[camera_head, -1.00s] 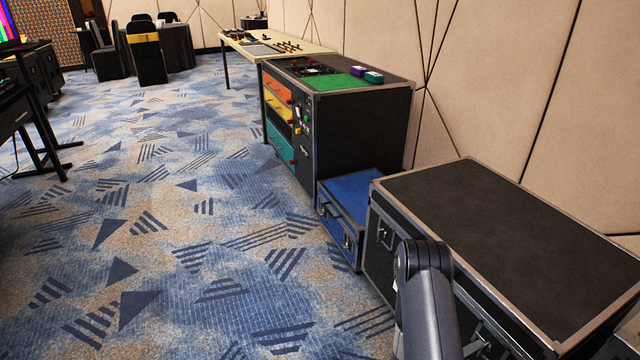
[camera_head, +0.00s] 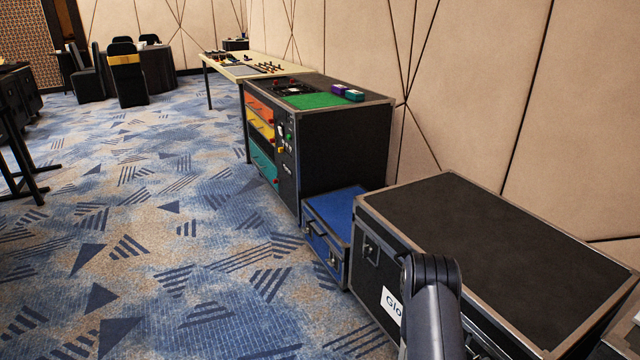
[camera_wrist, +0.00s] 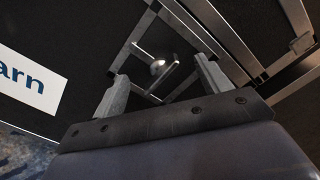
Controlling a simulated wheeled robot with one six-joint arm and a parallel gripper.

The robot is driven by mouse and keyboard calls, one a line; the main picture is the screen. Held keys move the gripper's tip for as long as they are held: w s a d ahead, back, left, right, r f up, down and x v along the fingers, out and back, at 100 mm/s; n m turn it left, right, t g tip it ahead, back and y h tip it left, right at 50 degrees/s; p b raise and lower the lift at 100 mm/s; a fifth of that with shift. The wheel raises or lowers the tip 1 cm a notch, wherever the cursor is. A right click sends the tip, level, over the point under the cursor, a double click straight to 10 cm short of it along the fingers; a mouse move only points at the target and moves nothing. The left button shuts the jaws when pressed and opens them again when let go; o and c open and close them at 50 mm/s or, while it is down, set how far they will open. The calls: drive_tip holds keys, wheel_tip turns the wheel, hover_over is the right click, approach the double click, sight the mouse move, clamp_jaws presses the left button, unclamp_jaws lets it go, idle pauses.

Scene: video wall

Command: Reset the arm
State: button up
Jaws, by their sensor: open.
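My arm (camera_head: 432,305) rises at the bottom of the head view, in front of a large black flight case (camera_head: 480,225) with metal edges. The fingers are out of sight in the head view. In the wrist view my gripper (camera_wrist: 155,92) is open, its two grey fingers apart with nothing held between them. Beyond the fingers is the dark side of a case with metal edging and a metal latch (camera_wrist: 158,66). A white label with dark letters (camera_wrist: 30,92) is at the left of the wrist view.
A blue case (camera_head: 335,225) lies beside the flight case. Behind it stands a black cabinet (camera_head: 345,140) with orange, yellow and teal drawers. A long table (camera_head: 260,68) and dark chairs (camera_head: 128,75) are farther back. Open carpet (camera_head: 150,230) lies left, a panelled wall (camera_head: 480,100) right.

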drive_tip(key=shift+m+p, duration=0.4)
drive_tip(key=shift+m, duration=4.6)
